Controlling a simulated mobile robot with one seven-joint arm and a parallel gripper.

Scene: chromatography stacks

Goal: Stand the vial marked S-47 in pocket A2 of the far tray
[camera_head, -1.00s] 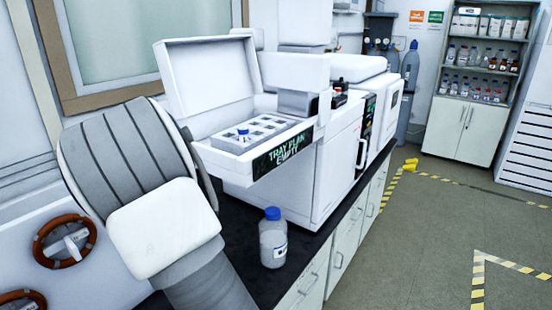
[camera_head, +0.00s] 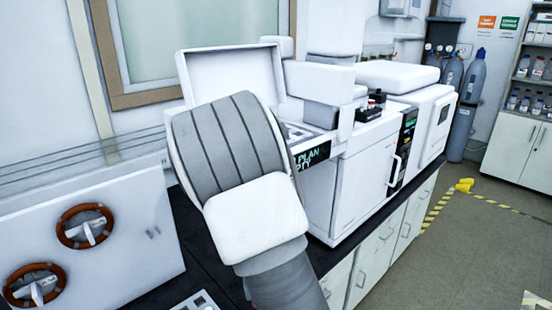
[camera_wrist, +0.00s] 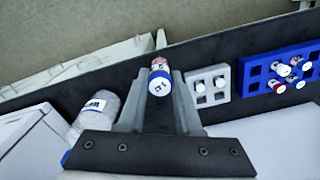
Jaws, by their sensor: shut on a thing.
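My gripper (camera_wrist: 159,80) is shut on a vial (camera_wrist: 159,66) with a white cap, a blue band and dark marks on top too blurred to read. I cannot tell if it is S-47. In the head view a pale tray (camera_head: 301,131) shows in the open white instrument behind my arm. Most of this tray, including its pockets, is hidden by my arm. Whether it is the far tray I cannot confirm from its markings. My gripper is not visible in the head view.
In the wrist view, a grey rack (camera_wrist: 221,72) holds two white-capped vials, and a blue rack (camera_wrist: 246,80) holds several vials. The instrument's raised lid (camera_head: 230,72) stands behind the tray.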

